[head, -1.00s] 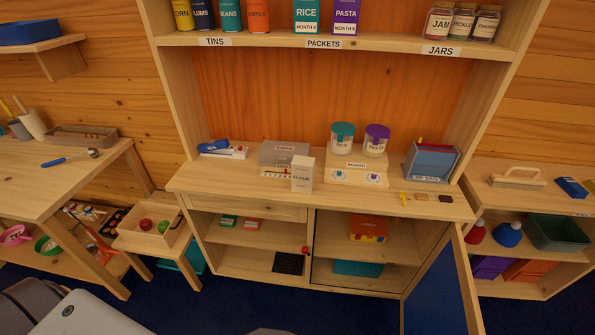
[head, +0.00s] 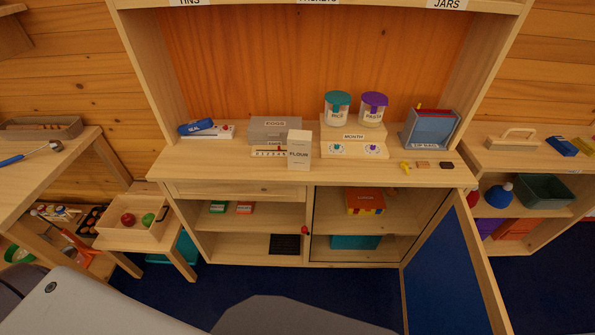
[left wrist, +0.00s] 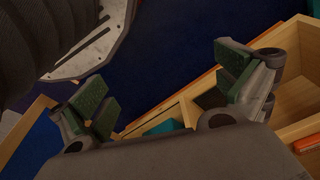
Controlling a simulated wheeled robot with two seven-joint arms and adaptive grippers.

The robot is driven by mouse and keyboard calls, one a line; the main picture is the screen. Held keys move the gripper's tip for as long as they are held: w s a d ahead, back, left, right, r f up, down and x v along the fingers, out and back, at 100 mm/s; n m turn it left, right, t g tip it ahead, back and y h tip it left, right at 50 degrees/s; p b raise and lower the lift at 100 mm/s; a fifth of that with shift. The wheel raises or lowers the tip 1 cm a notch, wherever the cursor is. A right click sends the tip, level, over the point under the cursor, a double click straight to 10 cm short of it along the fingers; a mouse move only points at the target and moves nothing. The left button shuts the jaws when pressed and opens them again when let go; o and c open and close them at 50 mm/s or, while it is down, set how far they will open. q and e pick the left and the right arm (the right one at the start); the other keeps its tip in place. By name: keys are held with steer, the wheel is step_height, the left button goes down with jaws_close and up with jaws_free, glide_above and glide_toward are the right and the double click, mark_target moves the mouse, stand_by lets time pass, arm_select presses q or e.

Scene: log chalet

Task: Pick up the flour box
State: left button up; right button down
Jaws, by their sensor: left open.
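The flour box (head: 299,149) is a small pale upright carton with dark lettering. In the head view it stands near the front edge of the cabinet's worktop (head: 225,162), in front of the grey egg box (head: 268,130). My left gripper (left wrist: 165,105) shows in the left wrist view with its green-padded fingers wide apart and nothing between them. Dark blue floor and wooden furniture lie beyond the fingers. The flour box cannot be made out in that view. Neither gripper shows in the head view; only parts of my own body show at its lower edge.
A stand (head: 355,150) with a teal-lidded jar (head: 337,108) and a purple-lidded jar (head: 372,108) is right of the box. A grey bag holder (head: 430,129) stands further right. The blue cabinet door (head: 447,275) hangs open at the lower right. A small crate (head: 133,226) stands left.

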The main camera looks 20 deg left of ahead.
arm_select(q)
steer(key=w+d+r+n+t+y+b, duration=0.1)
steer(key=w+r+t+b, duration=0.2)
steer(key=w+r, duration=0.9)
steer(key=w+d+r+n+t+y+b, duration=0.1)
steer(key=w+r+t+b, duration=0.3)
steer(key=r, duration=1.6)
steer(key=w+d+r+n+t+y+b, duration=0.1)
steer(key=w+r+t+b, duration=0.3)
steer(key=w+r, duration=1.3)
steer(key=w+d+n+t, duration=0.1)
steer(key=w+t, duration=0.1)
steer(key=t, duration=0.2)
steer(key=shift+w+t, duration=0.35)
steer(key=shift+t, duration=0.05)
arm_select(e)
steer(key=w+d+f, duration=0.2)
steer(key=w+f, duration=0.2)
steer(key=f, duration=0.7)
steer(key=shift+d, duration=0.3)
arm_select(q)
steer(key=shift+w+a, duration=0.1)
